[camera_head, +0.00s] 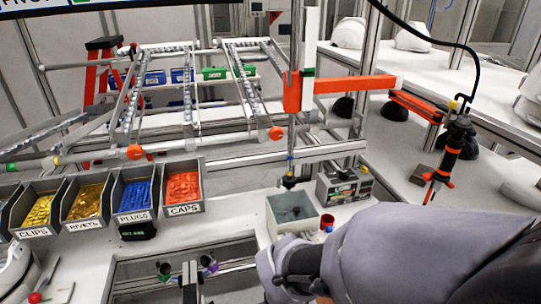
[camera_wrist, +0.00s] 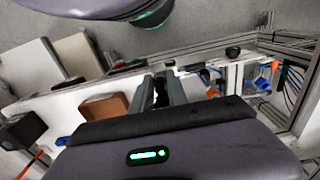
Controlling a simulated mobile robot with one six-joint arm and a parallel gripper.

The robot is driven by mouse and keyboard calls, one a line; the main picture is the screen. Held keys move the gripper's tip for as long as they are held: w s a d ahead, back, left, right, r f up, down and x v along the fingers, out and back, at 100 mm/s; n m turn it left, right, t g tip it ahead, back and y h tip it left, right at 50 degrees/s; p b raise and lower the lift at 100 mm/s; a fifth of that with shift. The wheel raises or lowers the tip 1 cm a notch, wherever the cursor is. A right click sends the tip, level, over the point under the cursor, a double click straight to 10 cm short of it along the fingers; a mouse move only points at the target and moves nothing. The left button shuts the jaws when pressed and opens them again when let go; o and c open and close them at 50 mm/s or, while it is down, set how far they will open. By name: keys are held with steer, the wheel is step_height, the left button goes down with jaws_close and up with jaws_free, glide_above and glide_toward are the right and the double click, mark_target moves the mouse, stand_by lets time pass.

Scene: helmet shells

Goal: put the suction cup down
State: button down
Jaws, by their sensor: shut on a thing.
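My gripper (camera_wrist: 165,88) shows in the wrist view with its two grey fingers close together, pointing away from the camera. A small dark piece (camera_wrist: 161,91) sits between the fingers and is held there. It is likely the suction cup, but it is too small and dark to make out its shape. In the head view my grey arm comes in from the lower right, and I cannot make out the fingertips or the held piece there.
Bins of clips (camera_head: 38,211), rivets (camera_head: 86,202), plugs (camera_head: 136,194) and caps (camera_head: 184,186) line the left. A dark tool (camera_head: 290,181) hangs above the grey box.

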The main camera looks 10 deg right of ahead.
steer(key=w+d, duration=0.2)
steer(key=d, duration=0.2)
steer(key=w+d+f+b, duration=0.1)
steer(key=w+d, duration=0.2)
steer(key=d, duration=0.1)
steer(key=w+d, duration=0.3)
steer(key=d, duration=0.1)
steer(key=shift+d+f, duration=0.2)
steer(key=shift+f, duration=0.05)
steer(key=f+b, duration=0.1)
steer(key=f, duration=0.1)
steer(key=f+b, duration=0.1)
steer(key=f, duration=0.1)
steer(key=shift+w+d, duration=0.15)
steer(key=shift+d, duration=0.25)
steer(key=shift+r, duration=0.25)
steer(key=shift+f, duration=0.15)
steer(key=c, duration=1.6)
jaws_free()
